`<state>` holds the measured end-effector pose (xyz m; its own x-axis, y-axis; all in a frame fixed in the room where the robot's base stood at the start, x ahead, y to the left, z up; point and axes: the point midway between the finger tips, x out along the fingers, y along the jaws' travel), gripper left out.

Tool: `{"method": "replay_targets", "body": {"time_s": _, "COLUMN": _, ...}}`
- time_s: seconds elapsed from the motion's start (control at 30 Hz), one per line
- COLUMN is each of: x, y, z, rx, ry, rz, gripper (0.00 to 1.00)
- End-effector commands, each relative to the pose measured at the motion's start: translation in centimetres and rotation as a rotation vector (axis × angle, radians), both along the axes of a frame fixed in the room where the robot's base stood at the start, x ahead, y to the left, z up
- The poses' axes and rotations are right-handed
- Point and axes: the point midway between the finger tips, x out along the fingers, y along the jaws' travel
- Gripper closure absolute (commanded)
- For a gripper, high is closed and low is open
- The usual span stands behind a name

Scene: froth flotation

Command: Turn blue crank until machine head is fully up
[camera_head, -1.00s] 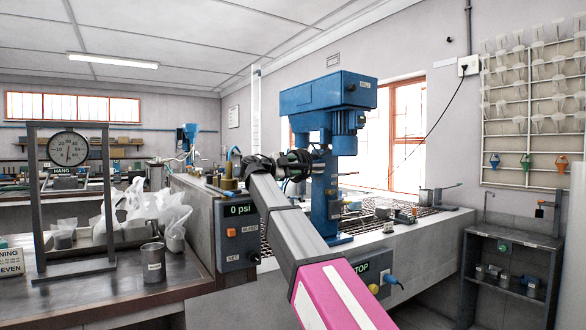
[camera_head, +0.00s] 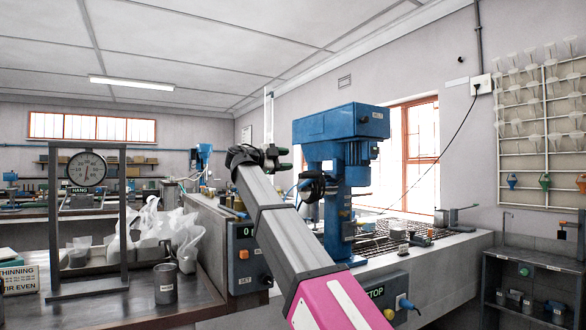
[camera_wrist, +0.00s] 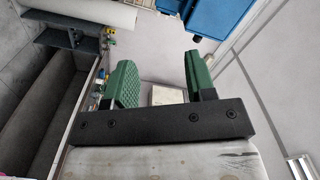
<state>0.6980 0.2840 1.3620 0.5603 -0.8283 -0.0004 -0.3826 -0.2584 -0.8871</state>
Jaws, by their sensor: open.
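The blue machine (camera_head: 340,125) stands on the bench at the centre of the head view, its bulky head on top of an upright blue column.
A left table holds a hanging scale frame (camera_head: 124,215), white bags (camera_head: 165,232) and a metal cup (camera_head: 165,284). A grey side stand (camera_head: 530,262) is at right.

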Motion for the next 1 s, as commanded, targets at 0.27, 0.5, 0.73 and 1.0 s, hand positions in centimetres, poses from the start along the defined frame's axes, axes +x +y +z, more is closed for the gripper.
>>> {"method": "replay_targets", "body": {"time_s": 0.27, "x": -0.8, "y": 0.7, "z": 0.6, "rx": 0.0, "ry": 0.0, "rz": -0.001, "gripper": 0.49}}
{"method": "replay_targets", "body": {"time_s": 0.5, "x": -0.7, "y": 0.7, "z": 0.6, "rx": 0.001, "ry": 0.003, "rz": 0.0, "gripper": 0.69}}
{"method": "replay_targets", "body": {"time_s": 0.73, "x": 1.0, "y": -1.1, "z": 0.5, "rx": 0.013, "ry": 0.201, "rz": 0.026, "gripper": 1.0}}
{"method": "replay_targets", "body": {"time_s": 1.0, "x": 4.5, "y": -4.8, "z": 0.3, "rx": 0.007, "ry": 0.743, "rz": 0.244, "gripper": 1.0}}
